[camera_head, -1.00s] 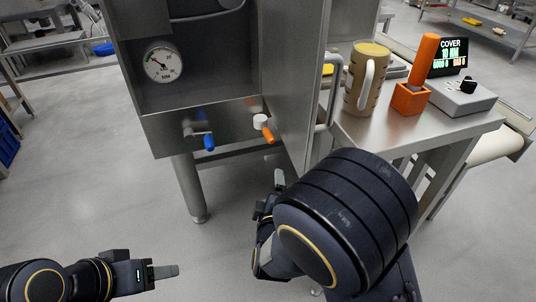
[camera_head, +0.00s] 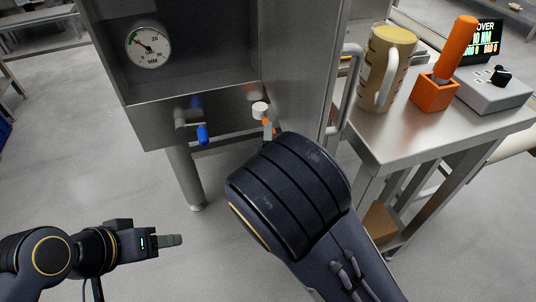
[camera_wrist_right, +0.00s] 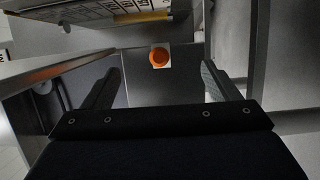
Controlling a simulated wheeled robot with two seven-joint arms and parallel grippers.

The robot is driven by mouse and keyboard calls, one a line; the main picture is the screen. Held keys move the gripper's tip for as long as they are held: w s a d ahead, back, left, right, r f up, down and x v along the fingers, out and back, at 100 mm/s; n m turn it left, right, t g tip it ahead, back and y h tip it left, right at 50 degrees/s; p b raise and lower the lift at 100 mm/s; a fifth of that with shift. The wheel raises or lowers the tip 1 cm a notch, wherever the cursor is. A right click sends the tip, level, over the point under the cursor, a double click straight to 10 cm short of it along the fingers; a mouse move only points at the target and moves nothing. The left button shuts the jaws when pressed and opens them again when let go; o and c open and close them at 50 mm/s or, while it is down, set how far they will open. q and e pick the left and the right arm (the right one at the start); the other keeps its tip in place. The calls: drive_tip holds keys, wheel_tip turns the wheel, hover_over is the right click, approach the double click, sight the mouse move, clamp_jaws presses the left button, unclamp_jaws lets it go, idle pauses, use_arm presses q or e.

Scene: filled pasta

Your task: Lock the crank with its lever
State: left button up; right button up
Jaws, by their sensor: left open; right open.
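A blue handle (camera_head: 202,135) on a grey metal arm sticks out from the front of the steel machine. To its right is a white round hub (camera_head: 260,110) with an orange handle (camera_head: 268,126), partly covered by my right arm. The frames do not tell clearly which is the crank and which the lever. In the right wrist view the orange handle's round end (camera_wrist_right: 159,57) shows beyond the fingertips, between them. My right gripper (camera_wrist_right: 162,85) is open and empty; my arm hides it in the head view. My left gripper (camera_head: 172,240) is open and empty, low at left, away from the machine.
A dial gauge (camera_head: 148,47) sits above the blue handle. A vertical door handle (camera_head: 345,90) stands right of the orange one. The side table (camera_head: 400,145) bears a tan mug (camera_head: 387,60), an orange holder (camera_head: 434,92) and a grey control box (camera_head: 490,92).

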sight(259, 116)
drive_tip(key=shift+w+d, duration=0.15)
drive_tip(key=shift+w, duration=3.1)
drive_tip(key=c, duration=1.6)
drive_tip(key=shift+s+a+p, duration=0.2)
drive_tip(key=shift+a+p, duration=0.15)
drive_tip(key=shift+a, duration=0.45)
drive_tip(key=shift+s+a+p, duration=0.15)
drive_tip(key=shift+a+p, duration=0.15)
drive_tip(key=shift+a, duration=0.45)
drive_tip(key=shift+w+a+p, duration=0.2)
drive_tip(key=shift+a+p, duration=0.2)
drive_tip(key=shift+a, duration=0.9)
drive_tip(key=shift+w+a+p, duration=0.4)
drive_tip(key=shift+w+a, duration=0.25)
drive_tip(key=shift+a, duration=0.35)
drive_tip(key=shift+c, duration=0.3)
drive_tip(key=shift+w+a, duration=0.5)
drive_tip(key=shift+w, duration=0.15)
clamp_jaws()
